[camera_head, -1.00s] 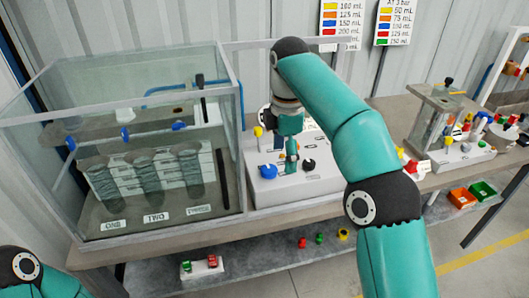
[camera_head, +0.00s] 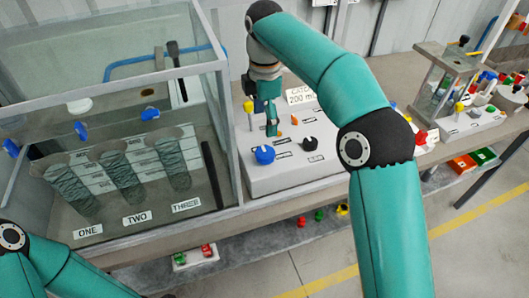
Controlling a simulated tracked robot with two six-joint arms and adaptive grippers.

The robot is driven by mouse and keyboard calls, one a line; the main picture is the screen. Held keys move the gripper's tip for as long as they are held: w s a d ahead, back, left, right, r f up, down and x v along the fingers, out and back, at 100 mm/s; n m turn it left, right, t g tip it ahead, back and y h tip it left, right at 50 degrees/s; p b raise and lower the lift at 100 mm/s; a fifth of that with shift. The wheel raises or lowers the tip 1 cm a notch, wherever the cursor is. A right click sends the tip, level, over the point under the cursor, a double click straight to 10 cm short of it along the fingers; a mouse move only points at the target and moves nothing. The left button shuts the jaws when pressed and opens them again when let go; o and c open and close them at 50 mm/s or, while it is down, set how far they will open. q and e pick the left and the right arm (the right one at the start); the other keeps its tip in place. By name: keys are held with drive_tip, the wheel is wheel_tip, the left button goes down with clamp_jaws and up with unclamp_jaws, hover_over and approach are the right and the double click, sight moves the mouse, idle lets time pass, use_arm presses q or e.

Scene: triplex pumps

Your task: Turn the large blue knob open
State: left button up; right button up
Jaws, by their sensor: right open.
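The large blue knob (camera_head: 264,155) sits at the front left of the light grey control panel (camera_head: 300,178). My right gripper (camera_head: 272,130) points down over the panel, just behind the blue knob in the picture. It is open and nothing shows between its fingers. It appears apart from the knob, but its exact height is hard to tell. A black knob (camera_head: 310,144) is to the right of the blue one. My left arm shows at the lower left, and its gripper is out of view.
A glass tank (camera_head: 222,150) with cylinders labelled ONE, TWO and THREE stands left of the panel. A yellow-topped post (camera_head: 249,108) and a small orange knob (camera_head: 294,118) are near my right gripper. Other pump equipment (camera_head: 445,85) stands at the right.

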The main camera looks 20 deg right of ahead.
sight(265, 152)
wheel_tip(265, 152, down, 11)
drive_tip(key=shift+s+b, duration=0.1)
drive_tip(key=shift+b, duration=0.4)
drive_tip(key=c, duration=1.2)
